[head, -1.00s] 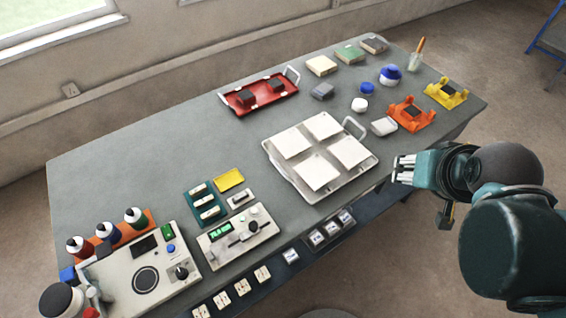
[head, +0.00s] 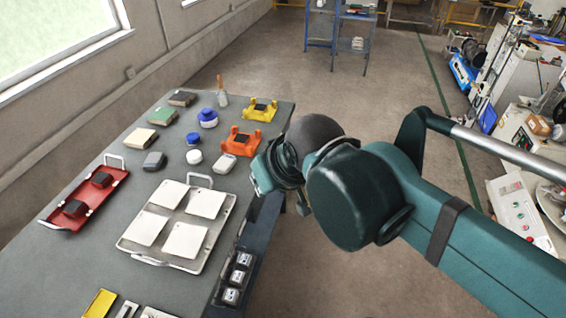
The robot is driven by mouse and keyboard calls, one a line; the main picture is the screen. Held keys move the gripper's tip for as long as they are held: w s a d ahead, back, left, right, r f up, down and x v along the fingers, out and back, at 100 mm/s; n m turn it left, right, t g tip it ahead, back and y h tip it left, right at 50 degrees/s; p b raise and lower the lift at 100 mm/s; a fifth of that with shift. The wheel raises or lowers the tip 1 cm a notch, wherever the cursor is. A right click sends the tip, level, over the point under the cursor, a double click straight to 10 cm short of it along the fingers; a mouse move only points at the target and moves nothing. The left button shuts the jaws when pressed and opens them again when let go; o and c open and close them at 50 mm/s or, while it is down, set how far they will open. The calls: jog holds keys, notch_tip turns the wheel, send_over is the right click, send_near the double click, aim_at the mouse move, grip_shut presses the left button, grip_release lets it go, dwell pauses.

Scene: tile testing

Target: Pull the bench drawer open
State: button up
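The grey bench (head: 85,245) stands at the left. A dark blue strip (head: 264,222) runs along its right-hand front edge, below the top, and carries several small white-framed units. I cannot tell which part of this front is the drawer, how far it is open, or where its handle is. My gripper (head: 260,176) is at this edge, beside the far end of the dark strip. My wrist hides most of its fingers, so neither their opening nor any contact with the drawer shows.
A metal tray (head: 130,245) with white tiles lies near the front edge. Orange (head: 240,143) and yellow (head: 260,110) stands are close to my gripper. A red tray (head: 60,216) lies farther left. The floor (head: 340,270) right of the bench is clear.

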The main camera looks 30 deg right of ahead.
jog(key=w+d+r+m+g+p, duration=0.1)
jog(key=w+d+r+m+g, duration=0.25)
jog(key=w, duration=0.55)
jog(key=w+d+r+m+p, duration=0.2)
jog(key=w+d+r, duration=0.2)
jog(key=w+d, duration=0.4)
jog(key=w+d+f+m+g+y+p, duration=0.15)
jog(key=w+d+f+m, duration=0.35)
jog(key=w+d, duration=0.9)
notch_tip(320, 180, down, 26)
jog(key=n, duration=0.1)
jog(key=shift+s+a+g, duration=0.15)
jog(key=shift+g, duration=0.15)
jog(key=shift+f+n, duration=0.1)
jog(key=shift+n, duration=0.15)
jog(key=shift+w+a+f+b, duration=0.2)
jog(key=shift+f+b, duration=0.1)
jog(key=shift+f, duration=0.95)
jog(key=shift+w+a+f+b, duration=0.15)
jog(key=shift+f+b, duration=0.1)
jog(key=shift+f, duration=0.95)
jog(key=shift+w+a+f+b, duration=0.2)
jog(key=shift+f+b, duration=0.1)
jog(key=shift+f, duration=0.95)
